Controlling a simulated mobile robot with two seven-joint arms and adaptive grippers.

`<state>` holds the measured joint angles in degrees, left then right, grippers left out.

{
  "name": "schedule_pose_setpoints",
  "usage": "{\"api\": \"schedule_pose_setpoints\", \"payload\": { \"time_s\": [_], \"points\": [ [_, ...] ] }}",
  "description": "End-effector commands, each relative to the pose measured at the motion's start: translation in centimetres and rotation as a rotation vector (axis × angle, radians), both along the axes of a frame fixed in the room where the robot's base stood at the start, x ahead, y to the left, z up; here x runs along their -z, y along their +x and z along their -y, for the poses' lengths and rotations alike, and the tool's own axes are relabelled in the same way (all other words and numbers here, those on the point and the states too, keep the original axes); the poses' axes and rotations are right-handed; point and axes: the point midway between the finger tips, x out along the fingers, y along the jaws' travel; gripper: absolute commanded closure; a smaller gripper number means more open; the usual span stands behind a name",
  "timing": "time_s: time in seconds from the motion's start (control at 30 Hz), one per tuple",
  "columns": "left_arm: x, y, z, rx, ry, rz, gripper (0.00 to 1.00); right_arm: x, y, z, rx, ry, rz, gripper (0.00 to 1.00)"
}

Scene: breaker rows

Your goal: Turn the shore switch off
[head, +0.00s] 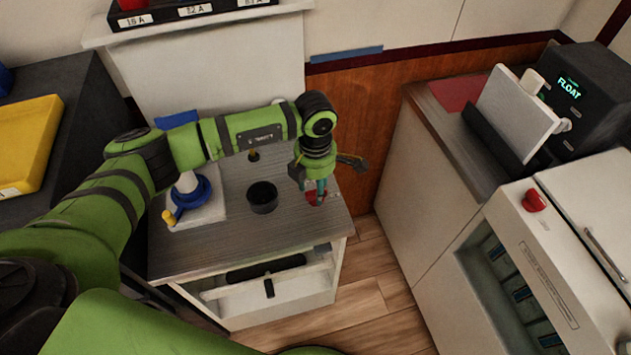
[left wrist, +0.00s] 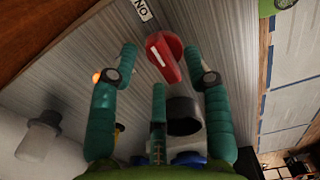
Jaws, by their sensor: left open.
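The red shore switch (left wrist: 166,57) is a rotary knob with a white stripe, set on the grey counter top. A small ON label (left wrist: 141,10) lies beside it in the left wrist view. In the head view the red switch (head: 312,198) is partly hidden by my gripper. My left gripper (head: 318,190) is open, with its teal fingers pointing down over the switch. In the left wrist view its fingers (left wrist: 160,62) stand on either side of the knob, apart from it as far as I can tell. My right gripper is not in view.
A black round cup-like part (head: 262,197) and a blue and yellow valve handle (head: 190,193) stand on the same counter, left of the switch. At right are a black box reading FLOAT (head: 568,90) and a white panel with another red knob (head: 534,201).

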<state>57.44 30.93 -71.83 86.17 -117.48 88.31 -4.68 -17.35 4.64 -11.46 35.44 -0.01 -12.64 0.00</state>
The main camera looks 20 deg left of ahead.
Motion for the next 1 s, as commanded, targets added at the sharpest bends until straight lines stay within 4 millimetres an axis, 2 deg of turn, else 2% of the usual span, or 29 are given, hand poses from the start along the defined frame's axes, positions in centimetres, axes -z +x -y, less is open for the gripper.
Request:
{"api": "schedule_pose_setpoints", "payload": {
  "time_s": [0.3, 0.33, 0.43, 0.47, 0.77, 1.0],
  "points": [
    [0.57, -0.03, 0.04, 0.001, -0.001, 0.001, 0.51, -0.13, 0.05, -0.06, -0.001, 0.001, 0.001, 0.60],
    [0.57, -0.03, 0.06, 0.001, -0.001, 0.001, 0.55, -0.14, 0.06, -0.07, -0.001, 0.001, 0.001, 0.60],
    [0.56, -0.03, 0.06, 0.002, -0.001, 0.000, 0.95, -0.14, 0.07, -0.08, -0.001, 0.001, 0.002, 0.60],
    [0.55, -0.04, 0.07, 0.002, -0.001, 0.000, 1.00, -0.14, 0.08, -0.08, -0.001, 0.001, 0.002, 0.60],
    [0.58, -0.04, 0.08, -0.009, -0.002, 0.000, 1.00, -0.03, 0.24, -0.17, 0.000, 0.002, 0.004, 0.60],
    [0.72, -0.07, 0.06, -0.098, -0.003, 0.001, 1.00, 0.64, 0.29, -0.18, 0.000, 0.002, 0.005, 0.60]
  ]
}}
